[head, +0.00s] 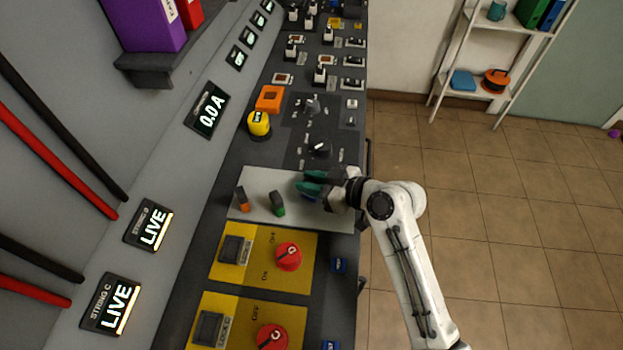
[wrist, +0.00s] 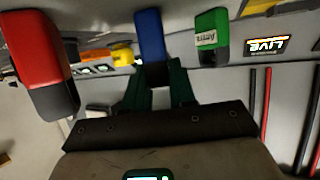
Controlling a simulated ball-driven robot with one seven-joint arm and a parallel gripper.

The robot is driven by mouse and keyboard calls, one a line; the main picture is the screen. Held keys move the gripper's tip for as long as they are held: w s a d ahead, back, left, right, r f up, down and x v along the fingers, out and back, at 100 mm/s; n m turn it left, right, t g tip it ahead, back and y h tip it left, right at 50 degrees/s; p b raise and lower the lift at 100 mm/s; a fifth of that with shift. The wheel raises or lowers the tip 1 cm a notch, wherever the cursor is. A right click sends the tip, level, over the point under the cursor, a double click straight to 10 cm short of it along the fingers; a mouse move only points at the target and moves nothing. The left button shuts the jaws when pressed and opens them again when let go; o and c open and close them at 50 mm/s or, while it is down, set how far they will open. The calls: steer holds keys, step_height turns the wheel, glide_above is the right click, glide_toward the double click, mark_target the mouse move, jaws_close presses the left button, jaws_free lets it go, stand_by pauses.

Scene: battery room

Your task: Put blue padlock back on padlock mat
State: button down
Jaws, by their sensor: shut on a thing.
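The blue padlock (wrist: 150,35) is between the dark green fingers of my gripper (wrist: 155,88) in the wrist view. In the head view, my gripper (head: 312,184) is over the right part of the light grey padlock mat (head: 258,184) and mostly hides the blue padlock (head: 308,198). I cannot tell whether the padlock touches the mat. The green padlock also shows close to the blue one in the wrist view (wrist: 211,38).
A yellow button (head: 259,123) and orange box (head: 270,98) lie beyond the mat. Yellow panels with red rotary switches (head: 288,257) are on the near side. Open floor (head: 510,230) lies right.

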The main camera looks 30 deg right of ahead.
steer(key=shift+f, duration=0.15)
steer(key=c, duration=0.9)
jaws_free()
steer(key=shift+s+d+r, duration=0.1)
steer(key=shift+s+r, duration=0.05)
steer(key=shift+r, duration=0.05)
steer(key=b+v, duration=0.1)
steer(key=v, duration=1)
steer(key=shift+s+d+r+b, duration=0.1)
steer(key=shift+s+d+b, duration=0.05)
steer(key=shift+s+b, duration=0.2)
